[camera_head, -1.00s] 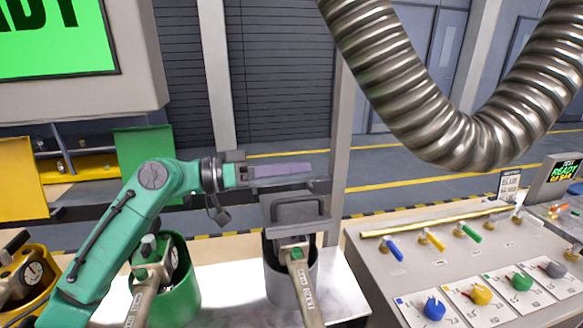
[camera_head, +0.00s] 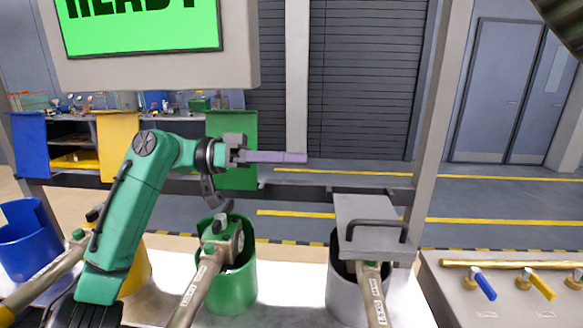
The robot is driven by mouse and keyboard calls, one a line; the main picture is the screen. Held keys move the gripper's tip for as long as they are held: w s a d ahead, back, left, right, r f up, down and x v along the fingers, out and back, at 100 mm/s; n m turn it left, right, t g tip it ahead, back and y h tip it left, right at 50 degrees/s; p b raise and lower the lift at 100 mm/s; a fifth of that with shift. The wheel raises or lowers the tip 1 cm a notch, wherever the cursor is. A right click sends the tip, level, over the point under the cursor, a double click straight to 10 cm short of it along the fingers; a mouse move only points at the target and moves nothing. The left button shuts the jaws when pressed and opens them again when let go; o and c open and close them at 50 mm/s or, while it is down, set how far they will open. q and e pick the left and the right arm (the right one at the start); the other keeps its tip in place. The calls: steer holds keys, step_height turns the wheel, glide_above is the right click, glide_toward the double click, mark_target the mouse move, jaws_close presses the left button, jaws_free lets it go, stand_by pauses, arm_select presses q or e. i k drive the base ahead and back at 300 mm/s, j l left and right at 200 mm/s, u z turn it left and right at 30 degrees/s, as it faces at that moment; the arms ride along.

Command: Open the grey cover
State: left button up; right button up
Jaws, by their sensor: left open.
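The grey cover (camera_head: 368,211) is a flat plate over the back of the grey cylindrical container (camera_head: 345,291), with a dark bar handle (camera_head: 376,226) along its near side. My left gripper (camera_head: 297,157) is left of the cover and appears higher in the picture. Its pale purple fingers point right, and it is apart from the handle. The fingers overlap in this view, and nothing shows between them. My right gripper is not in view.
A green container (camera_head: 235,288) stands left of the grey one, each with a nozzle in it. Blue (camera_head: 30,145), yellow (camera_head: 119,146) and green (camera_head: 233,165) panels stand upright behind. A panel with coloured levers (camera_head: 500,290) is at right.

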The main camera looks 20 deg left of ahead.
mark_target(369, 210)
steer(key=k, duration=1.5)
